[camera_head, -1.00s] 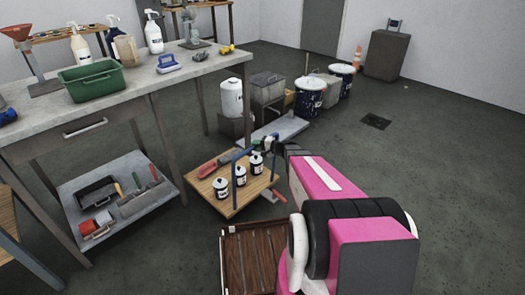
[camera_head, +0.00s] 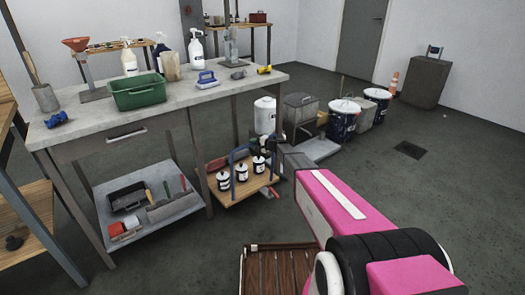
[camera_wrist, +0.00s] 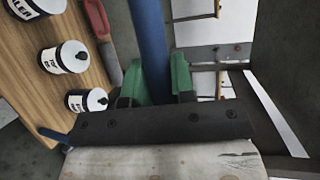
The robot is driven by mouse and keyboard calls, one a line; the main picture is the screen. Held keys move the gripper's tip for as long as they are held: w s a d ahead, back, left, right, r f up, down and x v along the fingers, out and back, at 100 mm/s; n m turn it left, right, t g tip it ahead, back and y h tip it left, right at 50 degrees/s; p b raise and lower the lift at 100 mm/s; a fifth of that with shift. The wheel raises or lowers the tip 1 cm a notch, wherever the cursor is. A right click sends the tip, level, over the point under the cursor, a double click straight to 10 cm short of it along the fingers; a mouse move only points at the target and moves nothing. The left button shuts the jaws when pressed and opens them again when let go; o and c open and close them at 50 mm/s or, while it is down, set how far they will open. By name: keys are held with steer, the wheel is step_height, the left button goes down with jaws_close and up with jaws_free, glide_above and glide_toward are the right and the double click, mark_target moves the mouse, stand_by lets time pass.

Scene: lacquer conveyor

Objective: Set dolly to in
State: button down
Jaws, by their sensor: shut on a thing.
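The dolly (camera_head: 229,197) is a low wooden platform with a blue tube handle (camera_head: 239,152). It stands on the floor beside the right end of the workbench, close to the bench legs. Several things ride on it: three white-and-black cans (camera_head: 240,172) and a red-handled tool (camera_head: 217,164). My gripper (camera_wrist: 155,82) has its green fingers closed around the blue handle (camera_wrist: 150,35) in the wrist view. The wooden deck (camera_wrist: 75,125) and the cans (camera_wrist: 64,58) show left of it there.
The workbench (camera_head: 90,150) bears a green bin (camera_head: 138,97) and bottles; its lower shelf (camera_head: 165,210) holds tools. Behind the dolly stand a white canister (camera_head: 264,115), a grey box (camera_head: 300,107) and dark buckets (camera_head: 342,120). The floor at right is clear around a drain (camera_head: 409,149).

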steer(key=w+a, duration=0.7)
steer(key=w, duration=0.3)
steer(key=shift+w+a, duration=0.15)
steer(key=shift+w, duration=0.05)
steer(key=shift+w, duration=0.1)
steer(key=c, duration=1)
jaws_free()
steer(key=shift+a, duration=0.1)
steer(key=shift+o, duration=0.2)
steer(key=v, duration=1.1)
steer(key=shift+a, duration=0.1)
